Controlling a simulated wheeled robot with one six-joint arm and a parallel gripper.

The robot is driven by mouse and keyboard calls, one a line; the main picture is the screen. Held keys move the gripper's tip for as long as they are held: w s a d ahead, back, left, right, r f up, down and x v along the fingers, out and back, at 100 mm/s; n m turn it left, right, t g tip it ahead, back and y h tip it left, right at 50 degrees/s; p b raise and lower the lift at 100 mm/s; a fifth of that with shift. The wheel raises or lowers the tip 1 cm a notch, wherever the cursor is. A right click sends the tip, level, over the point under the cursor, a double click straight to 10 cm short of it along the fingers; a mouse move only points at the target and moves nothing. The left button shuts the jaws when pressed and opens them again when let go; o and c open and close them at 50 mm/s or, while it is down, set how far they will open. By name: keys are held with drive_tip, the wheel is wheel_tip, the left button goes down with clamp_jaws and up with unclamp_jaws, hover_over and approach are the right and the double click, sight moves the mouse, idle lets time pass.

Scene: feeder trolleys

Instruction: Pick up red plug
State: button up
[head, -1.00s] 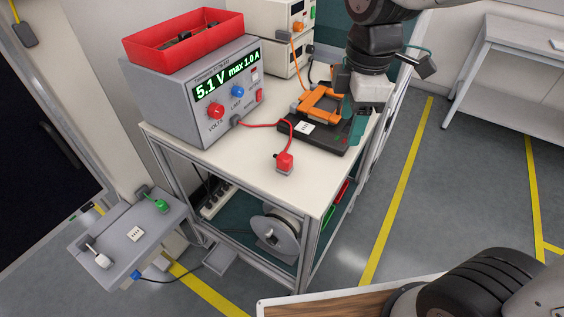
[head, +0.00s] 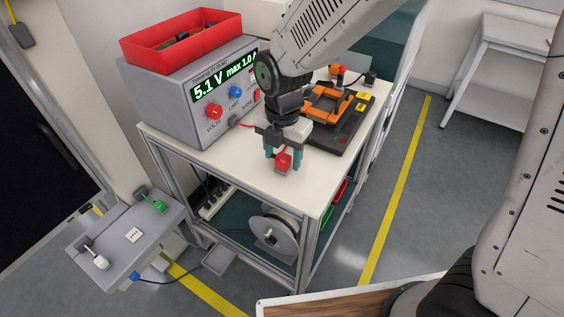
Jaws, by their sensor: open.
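The red plug (head: 283,162) stands near the front edge of the white trolley top (head: 245,170), below the power supply. My gripper (head: 283,160) points down right over the plug, with its teal fingers one on each side of it. The fingers are apart, and I cannot tell whether they touch the plug. Most of the plug's red cable (head: 247,125) is hidden behind my gripper; a short piece shows by the power supply (head: 200,95).
A black board with an orange frame (head: 326,104) lies right of my gripper. A red bin (head: 183,36) sits on the power supply. A low grey side shelf (head: 105,245) holds a green plug (head: 160,205) and a white plug (head: 99,259). The front left trolley top is clear.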

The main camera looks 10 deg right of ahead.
drive_tip(key=shift+f, duration=0.5)
drive_tip(key=c, duration=1.1)
drive_tip(key=shift+o, duration=0.2)
drive_tip(key=shift+r, duration=0.1)
